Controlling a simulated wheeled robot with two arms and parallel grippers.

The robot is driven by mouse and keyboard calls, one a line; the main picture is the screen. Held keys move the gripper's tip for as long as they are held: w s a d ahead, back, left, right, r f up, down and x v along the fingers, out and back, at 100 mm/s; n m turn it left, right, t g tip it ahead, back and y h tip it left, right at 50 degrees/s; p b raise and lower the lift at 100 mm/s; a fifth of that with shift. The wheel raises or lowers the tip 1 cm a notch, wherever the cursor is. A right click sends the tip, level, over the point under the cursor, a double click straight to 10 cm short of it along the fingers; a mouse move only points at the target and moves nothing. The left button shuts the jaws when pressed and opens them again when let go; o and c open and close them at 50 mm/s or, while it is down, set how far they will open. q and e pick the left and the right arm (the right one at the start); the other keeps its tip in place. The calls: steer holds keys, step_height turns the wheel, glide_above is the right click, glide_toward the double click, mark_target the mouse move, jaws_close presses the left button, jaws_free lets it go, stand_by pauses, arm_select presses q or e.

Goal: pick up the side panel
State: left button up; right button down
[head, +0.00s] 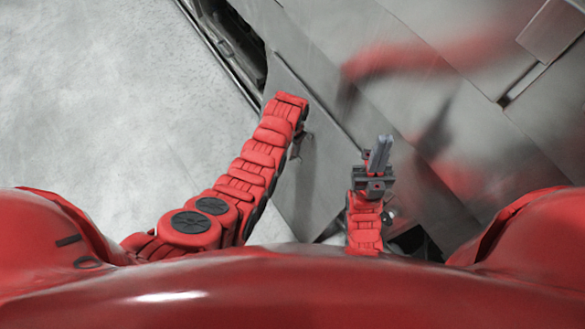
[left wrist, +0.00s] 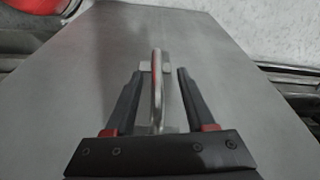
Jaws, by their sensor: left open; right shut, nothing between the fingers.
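The side panel is a flat grey metal sheet that fills most of the left wrist view (left wrist: 75,95). In the head view, the grey metal face beside my left arm (head: 318,185) appears to be this panel. A slim, shiny metal handle (left wrist: 157,85) stands out from the panel. My left gripper (left wrist: 160,77) is open, with one finger on each side of the handle; both fingers look apart from it. In the head view my left gripper (head: 298,143) is mostly hidden behind its own arm. My right gripper (head: 380,155) is shut and empty, in front of the grey metal.
Large reflective metal casing (head: 400,80) fills the upper right of the head view, with red reflections on it. A dark gap with rails (head: 230,45) runs along its left edge. Pale speckled floor (head: 100,90) on the left is clear.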

arm_select(q)
steer(key=shift+w+d+f, duration=0.1)
steer(key=shift+d+f, duration=0.1)
steer(key=shift+f, duration=0.15)
steer(key=shift+d+f, duration=0.2)
steer(key=shift+f, duration=0.6)
steer(key=shift+w+a+f, duration=0.1)
steer(key=shift+f, duration=0.75)
steer(key=shift+c, duration=0.2)
jaws_close()
